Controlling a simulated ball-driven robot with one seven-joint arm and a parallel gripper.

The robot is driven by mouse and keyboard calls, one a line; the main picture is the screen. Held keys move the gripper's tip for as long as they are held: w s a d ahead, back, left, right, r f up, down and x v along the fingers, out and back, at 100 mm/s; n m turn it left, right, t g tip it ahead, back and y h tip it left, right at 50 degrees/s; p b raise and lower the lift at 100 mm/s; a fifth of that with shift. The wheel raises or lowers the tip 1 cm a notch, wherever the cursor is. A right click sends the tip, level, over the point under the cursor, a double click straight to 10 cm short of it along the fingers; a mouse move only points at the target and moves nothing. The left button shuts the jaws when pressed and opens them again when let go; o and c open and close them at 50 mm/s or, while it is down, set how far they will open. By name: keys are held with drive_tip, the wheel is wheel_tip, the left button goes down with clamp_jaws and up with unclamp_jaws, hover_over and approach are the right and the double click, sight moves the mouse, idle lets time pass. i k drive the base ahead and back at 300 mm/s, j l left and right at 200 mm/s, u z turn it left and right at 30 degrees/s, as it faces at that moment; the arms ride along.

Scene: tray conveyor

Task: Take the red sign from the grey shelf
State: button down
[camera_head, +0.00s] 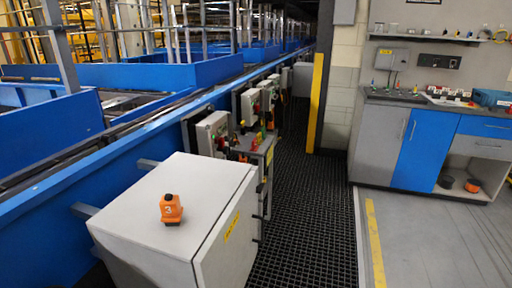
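I cannot make out a red sign for certain. A small grey stand (262,154) beside the conveyor carries several small red, yellow and green things, too small to tell apart. A narrow grey wall shelf (425,38) at the upper right holds several small items, also too small to name. My gripper is not in view.
A light grey cabinet (150,200) stands in front, with an orange object marked 3 (171,210) on top. The blue conveyor (90,165) runs along the left. A workbench (427,150) with a cluttered top stands at right. The dark grated walkway (312,200) looks clear.

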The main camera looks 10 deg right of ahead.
sight(254, 148)
drive_tip(key=i+l+u, duration=0.15)
drive_tip(key=i+l, duration=0.2)
drive_tip(key=i, duration=0.2)
drive_tip(key=i+l+u, duration=0.15)
drive_tip(key=i+l, duration=0.25)
drive_tip(key=i, duration=0.2)
